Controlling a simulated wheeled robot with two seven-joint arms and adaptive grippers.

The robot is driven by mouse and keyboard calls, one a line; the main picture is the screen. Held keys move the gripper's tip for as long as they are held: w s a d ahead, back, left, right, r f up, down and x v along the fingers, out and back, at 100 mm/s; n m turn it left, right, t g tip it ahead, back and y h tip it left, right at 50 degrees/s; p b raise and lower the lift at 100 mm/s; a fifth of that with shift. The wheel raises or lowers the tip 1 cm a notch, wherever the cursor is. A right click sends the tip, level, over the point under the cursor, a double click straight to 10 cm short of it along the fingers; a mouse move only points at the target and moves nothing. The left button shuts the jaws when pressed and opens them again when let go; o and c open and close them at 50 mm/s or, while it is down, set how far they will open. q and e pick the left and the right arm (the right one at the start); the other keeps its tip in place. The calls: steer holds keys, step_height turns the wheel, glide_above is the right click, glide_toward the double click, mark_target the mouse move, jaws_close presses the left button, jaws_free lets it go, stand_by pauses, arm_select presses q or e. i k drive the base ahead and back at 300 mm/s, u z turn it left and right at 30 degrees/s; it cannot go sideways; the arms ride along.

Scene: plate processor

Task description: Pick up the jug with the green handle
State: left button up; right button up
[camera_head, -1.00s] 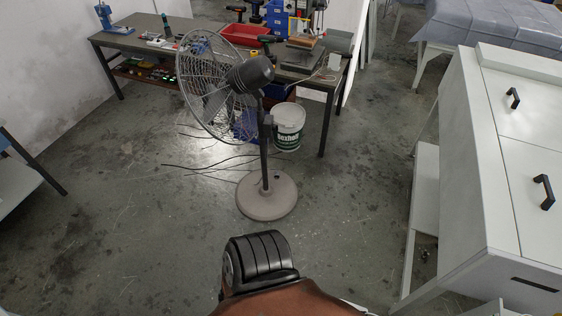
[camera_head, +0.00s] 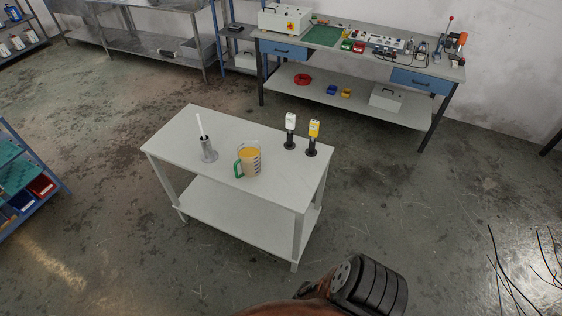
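The jug with the green handle (camera_head: 249,161) stands upright on a light grey two-tier table (camera_head: 187,143) in the middle of the head view. It is clear with an orange-yellow content, and its green handle is on its left side. Neither of my grippers is in view. A black ribbed part and a brown part at the bottom edge seem to be mine.
On the same table stand a metal cylinder with a white stick (camera_head: 208,150) and two dark-based holders with white (camera_head: 290,131) and yellow (camera_head: 312,138) tops. A workbench (camera_head: 345,50) stands behind. Open floor surrounds the table.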

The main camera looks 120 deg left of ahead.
mark_target(248, 152)
steer(key=u, duration=2.5)
steer(key=i, duration=3.05)
steer(key=u, duration=2.7)
